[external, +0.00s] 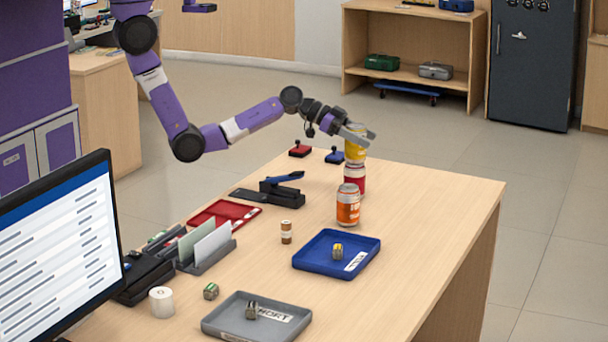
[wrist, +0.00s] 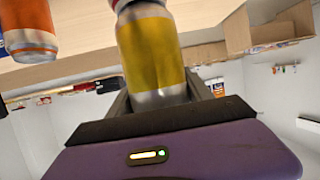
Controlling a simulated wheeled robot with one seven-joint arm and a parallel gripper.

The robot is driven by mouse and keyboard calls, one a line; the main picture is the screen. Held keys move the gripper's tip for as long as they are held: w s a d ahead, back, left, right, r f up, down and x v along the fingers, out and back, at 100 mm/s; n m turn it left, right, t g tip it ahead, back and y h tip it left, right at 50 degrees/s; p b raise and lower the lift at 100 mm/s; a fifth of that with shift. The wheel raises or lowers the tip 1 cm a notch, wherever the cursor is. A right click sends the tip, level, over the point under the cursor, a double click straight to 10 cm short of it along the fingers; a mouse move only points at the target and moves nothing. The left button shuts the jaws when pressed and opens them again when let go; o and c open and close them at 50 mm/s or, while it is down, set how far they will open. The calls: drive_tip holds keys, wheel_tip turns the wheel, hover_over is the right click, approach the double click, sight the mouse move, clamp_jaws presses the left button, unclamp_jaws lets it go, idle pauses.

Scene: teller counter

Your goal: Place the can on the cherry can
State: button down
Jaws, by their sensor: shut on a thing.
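My gripper (external: 367,139) is shut on a yellow can (external: 355,152), which also fills the middle of the wrist view (wrist: 151,55). The yellow can is upright over a red can (external: 354,180), probably the cherry can, though its label is not readable. The two cans look touching or nearly so; a small gap cannot be ruled out. In the wrist view a bit of the red can (wrist: 122,4) shows at the yellow can's end. An orange can (external: 348,207) stands on the counter in front of the red can and partly hides it.
A blue tray (external: 308,261) and a grey tray (external: 215,322) lie nearer the camera. A stapler (external: 275,190), red tray (external: 235,207) and two stamps (external: 300,149) are to the left. The counter right of the cans is clear up to its edge.

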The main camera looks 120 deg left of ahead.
drive_tip(key=shift+c, duration=2.1)
unclamp_jaws()
drive_tip(key=shift+f, duration=0.1)
drive_tip(key=shift+r, duration=0.25)
drive_tip(key=shift+s, duration=0.4)
drive_tip(key=v, duration=1.1)
drive_tip(key=shift+b, duration=0.3)
drive_tip(key=shift+s+d+r, duration=0.1)
